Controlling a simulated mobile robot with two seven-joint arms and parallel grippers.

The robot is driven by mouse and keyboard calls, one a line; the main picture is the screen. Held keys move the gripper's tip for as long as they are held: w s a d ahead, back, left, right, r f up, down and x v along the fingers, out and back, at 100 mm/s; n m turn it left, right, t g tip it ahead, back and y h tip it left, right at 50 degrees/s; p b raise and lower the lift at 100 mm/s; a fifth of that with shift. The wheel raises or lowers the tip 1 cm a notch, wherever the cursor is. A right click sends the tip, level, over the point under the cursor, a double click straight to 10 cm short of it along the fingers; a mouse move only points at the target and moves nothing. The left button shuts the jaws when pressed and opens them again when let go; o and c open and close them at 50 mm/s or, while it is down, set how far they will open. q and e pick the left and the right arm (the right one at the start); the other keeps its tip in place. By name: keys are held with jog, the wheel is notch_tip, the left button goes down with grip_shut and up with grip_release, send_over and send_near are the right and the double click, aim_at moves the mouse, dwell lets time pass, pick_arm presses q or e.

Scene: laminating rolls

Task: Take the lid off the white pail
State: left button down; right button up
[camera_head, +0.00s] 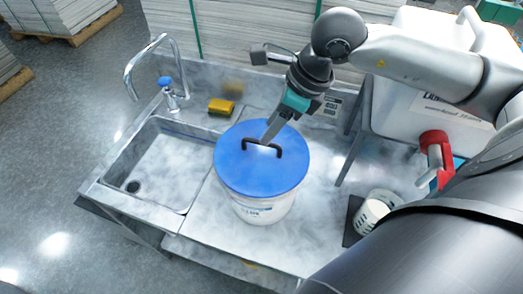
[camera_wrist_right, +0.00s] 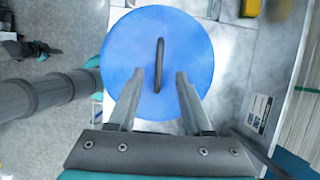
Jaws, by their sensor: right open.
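The white pail (camera_head: 262,212) stands upright on the grey counter with its round blue lid (camera_head: 240,168) on top. A black arched handle (camera_head: 275,146) crosses the lid's middle. My right gripper (camera_head: 266,142) points down at the handle. In the right wrist view, the right gripper (camera_wrist_right: 160,75) is open, with one finger on each side of the handle (camera_wrist_right: 159,65) over the blue lid (camera_wrist_right: 185,40). I cannot tell whether the fingers touch the handle or lid. I cannot make out my left gripper in either view.
Left of the pail is a sink (camera_head: 160,165) with a tap (camera_head: 170,95). A yellow sponge (camera_head: 221,107) lies behind the sink.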

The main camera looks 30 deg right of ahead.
aim_at(262, 150)
jog(key=shift+p+x, duration=0.6)
jog(key=shift+x, duration=2.5)
jog(key=shift+s+d+f, duration=0.1)
jog(key=shift+s, duration=0.1)
grip_shut()
